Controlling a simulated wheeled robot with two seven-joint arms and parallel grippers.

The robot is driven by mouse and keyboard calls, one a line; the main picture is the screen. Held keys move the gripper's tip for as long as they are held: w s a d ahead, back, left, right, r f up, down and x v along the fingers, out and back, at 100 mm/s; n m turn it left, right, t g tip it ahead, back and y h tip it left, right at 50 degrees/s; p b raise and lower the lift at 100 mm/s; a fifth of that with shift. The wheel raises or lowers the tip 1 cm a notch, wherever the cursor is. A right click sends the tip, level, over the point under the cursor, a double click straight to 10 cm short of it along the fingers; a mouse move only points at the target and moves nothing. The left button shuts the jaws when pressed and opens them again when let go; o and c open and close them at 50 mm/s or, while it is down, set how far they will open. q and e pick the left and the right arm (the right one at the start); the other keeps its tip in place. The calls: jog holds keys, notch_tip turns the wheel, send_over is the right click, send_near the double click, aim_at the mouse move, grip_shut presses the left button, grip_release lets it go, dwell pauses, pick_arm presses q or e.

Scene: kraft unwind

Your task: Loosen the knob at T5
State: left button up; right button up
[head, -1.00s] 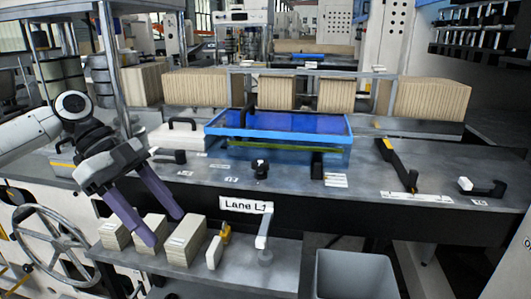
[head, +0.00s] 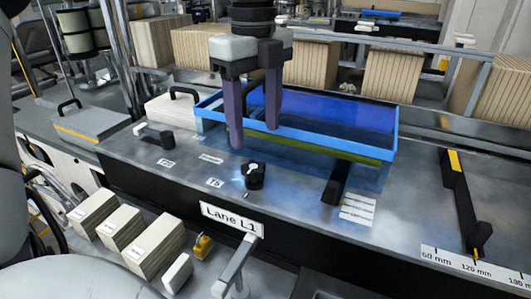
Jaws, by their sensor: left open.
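The black knob (head: 254,175) stands on the grey metal bench top, with a pale mark on its top. A small white label (head: 215,182) that appears to read T5 lies just left of it. My left gripper (head: 254,137) points down with its two purple fingers apart and nothing between them. Its fingertips appear above and a little behind the knob, not touching it. My right gripper is not in view.
A blue-rimmed tray (head: 395,140) lies behind the knob, close to the fingers. The Lane L1 sign (head: 232,218) is on the front edge.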

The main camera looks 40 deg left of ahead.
aim_at(256, 168)
pick_arm(q)
notch_tip(256, 168, down, 8)
jog(key=shift+f, duration=0.1)
dwell(0.4)
jog(key=c, duration=1.1)
